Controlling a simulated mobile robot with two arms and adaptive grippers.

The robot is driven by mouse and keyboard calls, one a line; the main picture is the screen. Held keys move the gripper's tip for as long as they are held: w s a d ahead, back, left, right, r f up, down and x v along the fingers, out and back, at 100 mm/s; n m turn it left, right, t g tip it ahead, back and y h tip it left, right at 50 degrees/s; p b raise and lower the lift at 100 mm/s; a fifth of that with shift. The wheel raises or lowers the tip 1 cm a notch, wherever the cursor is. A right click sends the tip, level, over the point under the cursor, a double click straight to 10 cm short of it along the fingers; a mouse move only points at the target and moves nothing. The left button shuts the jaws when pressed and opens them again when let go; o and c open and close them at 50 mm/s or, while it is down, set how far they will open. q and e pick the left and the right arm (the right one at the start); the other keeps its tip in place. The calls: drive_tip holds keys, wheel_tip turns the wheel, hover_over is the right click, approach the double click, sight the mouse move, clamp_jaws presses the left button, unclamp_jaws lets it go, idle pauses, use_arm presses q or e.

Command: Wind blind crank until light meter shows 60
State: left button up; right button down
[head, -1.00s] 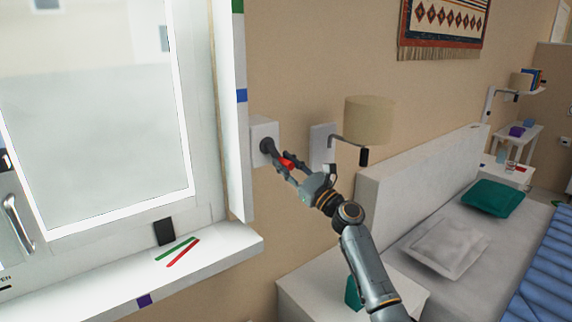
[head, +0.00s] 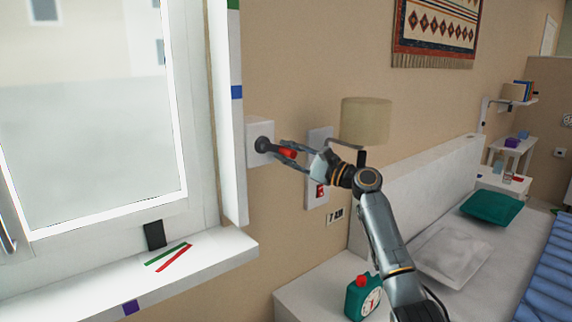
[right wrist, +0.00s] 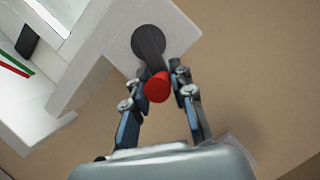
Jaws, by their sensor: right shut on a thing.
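The blind crank (head: 264,145) is a dark hub with a short arm on a white wall box beside the window; its arm points right and slightly down. Its red knob (head: 288,152) lies between the fingers of my right gripper (head: 284,151), which is shut on it. In the right wrist view the red knob (right wrist: 157,88) sits between both fingertips, below the dark hub (right wrist: 148,42). A white wall panel with a small red display (head: 320,190), perhaps the light meter, is partly behind my gripper; its digits are too small to read. My left gripper is out of view.
A beige lamp (head: 366,122) hangs just above my right wrist. The windowsill (head: 215,262) bears a green and a red strip and a dark block. The bed is at the right.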

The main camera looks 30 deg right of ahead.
drive_tip(key=r+n, duration=0.1)
drive_tip(key=n+g, duration=0.1)
drive_tip(key=n, duration=0.1)
drive_tip(key=shift+d+r, duration=0.2)
drive_tip(key=shift+r, duration=0.15)
drive_tip(key=r+n+p, duration=0.1)
drive_tip(key=n, duration=0.1)
drive_tip(key=n+g+p, duration=0.1)
drive_tip(key=shift+r+n, duration=0.4)
drive_tip(key=n+p, duration=0.1)
drive_tip(key=a+r+n+g+h+p, duration=0.1)
drive_tip(key=n, duration=0.1)
drive_tip(key=shift+r+n+g+p, duration=0.25)
drive_tip(key=shift+n+g+p, duration=0.05)
drive_tip(key=shift+a+r+n+h+p, duration=0.2)
drive_tip(key=shift+n+h+p, duration=0.45)
drive_tip(key=shift+n, duration=0.15)
drive_tip(key=c, duration=1.1)
unclamp_jaws()
drive_tip(key=shift+a, duration=0.15)
